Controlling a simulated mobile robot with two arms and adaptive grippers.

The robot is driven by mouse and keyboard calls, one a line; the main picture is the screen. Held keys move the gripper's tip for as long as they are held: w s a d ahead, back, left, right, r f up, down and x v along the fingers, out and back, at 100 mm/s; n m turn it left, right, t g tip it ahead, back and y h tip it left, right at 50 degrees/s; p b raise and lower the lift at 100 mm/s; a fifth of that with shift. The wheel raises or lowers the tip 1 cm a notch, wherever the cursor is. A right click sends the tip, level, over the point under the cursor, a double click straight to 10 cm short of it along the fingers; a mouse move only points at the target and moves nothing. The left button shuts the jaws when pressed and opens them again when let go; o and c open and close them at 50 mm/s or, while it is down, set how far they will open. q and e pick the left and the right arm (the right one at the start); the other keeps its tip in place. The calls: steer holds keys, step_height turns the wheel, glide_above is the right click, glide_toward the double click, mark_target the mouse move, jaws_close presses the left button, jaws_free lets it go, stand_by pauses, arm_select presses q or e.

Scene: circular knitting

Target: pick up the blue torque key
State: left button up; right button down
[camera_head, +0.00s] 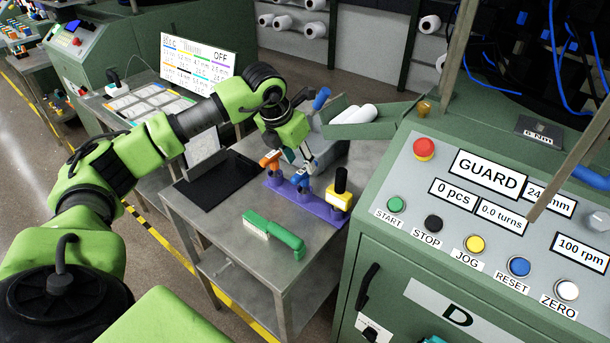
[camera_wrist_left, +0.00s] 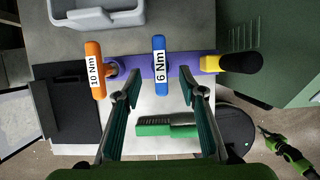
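The blue torque key (camera_head: 300,181) stands in the purple rack (camera_head: 322,212) on the metal table. My left gripper (camera_head: 299,157) is above the rack, close to the blue key. In the left wrist view my left gripper (camera_wrist_left: 158,78) is open, with the blue key between its spread fingertips and no visible contact. My right gripper (camera_wrist_left: 266,133) is small and far off at the right edge of that view; its fingers are too small to read.
An orange "10 Nm" key (camera_wrist_left: 95,70) and a yellow-and-black tool (camera_head: 340,190) flank the blue key in the rack. A green brush (camera_head: 275,232) lies in front. A grey bin (camera_wrist_left: 97,13) is behind, a black mat (camera_head: 217,180) left, the green machine panel (camera_head: 460,260) right.

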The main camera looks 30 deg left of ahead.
mark_target(303, 170)
arm_select(q)
steer(key=shift+w+f, duration=0.3)
steer(key=shift+f, duration=0.3)
steer(key=shift+f+p, duration=0.3)
steer(key=shift+f, duration=0.05)
steer(key=p+x, duration=0.1)
steer(key=x, duration=0.2)
steer(key=shift+w+f, duration=0.1)
steer(key=shift+f, duration=0.2)
steer(key=shift+w+f, duration=0.2)
steer(key=shift+f, duration=0.2)
steer(key=shift+c, duration=0.3)
steer(key=shift+r, duration=0.1)
jaws_close()
